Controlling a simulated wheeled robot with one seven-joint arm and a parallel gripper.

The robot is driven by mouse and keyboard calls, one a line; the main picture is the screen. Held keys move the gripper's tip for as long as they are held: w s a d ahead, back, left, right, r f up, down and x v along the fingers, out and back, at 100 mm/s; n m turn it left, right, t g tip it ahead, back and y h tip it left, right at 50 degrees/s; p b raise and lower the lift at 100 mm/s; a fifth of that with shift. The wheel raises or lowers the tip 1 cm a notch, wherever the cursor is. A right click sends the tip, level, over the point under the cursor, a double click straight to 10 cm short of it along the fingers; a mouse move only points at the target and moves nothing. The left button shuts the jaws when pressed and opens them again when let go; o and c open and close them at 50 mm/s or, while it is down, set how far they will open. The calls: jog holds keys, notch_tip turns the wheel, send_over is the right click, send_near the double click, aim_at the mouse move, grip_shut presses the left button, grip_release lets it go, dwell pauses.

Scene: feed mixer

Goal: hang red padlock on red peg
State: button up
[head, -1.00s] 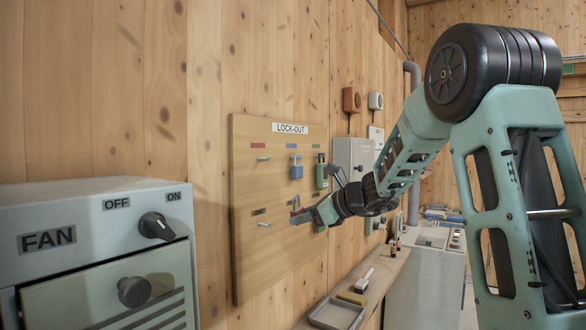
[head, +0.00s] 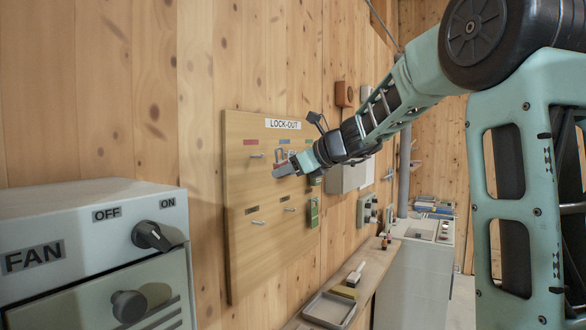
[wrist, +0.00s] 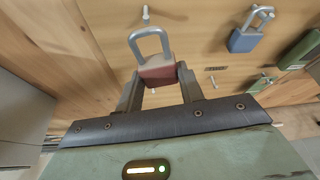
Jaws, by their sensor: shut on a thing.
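The red padlock (wrist: 160,72) is between the two fingers of my gripper (wrist: 159,82) in the wrist view, its grey shackle (wrist: 150,43) standing up and clear of the fingers. My gripper is shut on it and shows in the head view (head: 284,169) in front of the upper part of the lock-out board (head: 240,250). The red peg (head: 257,156) sticks out bare under the red label (head: 251,142), up and left of my gripper. In the wrist view a bare peg (wrist: 146,14) shows just beyond the shackle; the two look apart.
A blue padlock (wrist: 246,38) hangs right of the red padlock, partly hidden by my gripper in the head view. Green padlocks hang further right (wrist: 300,48) and lower down (head: 313,211). Bare lower pegs (head: 258,222) stick out. The FAN box (head: 90,235) stands at front left.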

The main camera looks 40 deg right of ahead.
jog(key=shift+a+r+x, duration=0.1)
jog(key=shift+r+x, duration=0.05)
jog(key=shift+x, duration=0.95)
jog(key=shift+a+r+x, duration=0.1)
jog(key=shift+r+x, duration=0.1)
jog(key=shift+x, duration=0.9)
jog(key=shift+a+r+x, duration=0.1)
jog(key=shift+r+x, duration=0.05)
jog(key=shift+x, duration=0.95)
jog(key=shift+w, duration=0.15)
jog(key=o, duration=1.1)
jog(key=b+v, duration=0.4)
jog(key=v, duration=1.3)
jog(key=shift+r, duration=0.2)
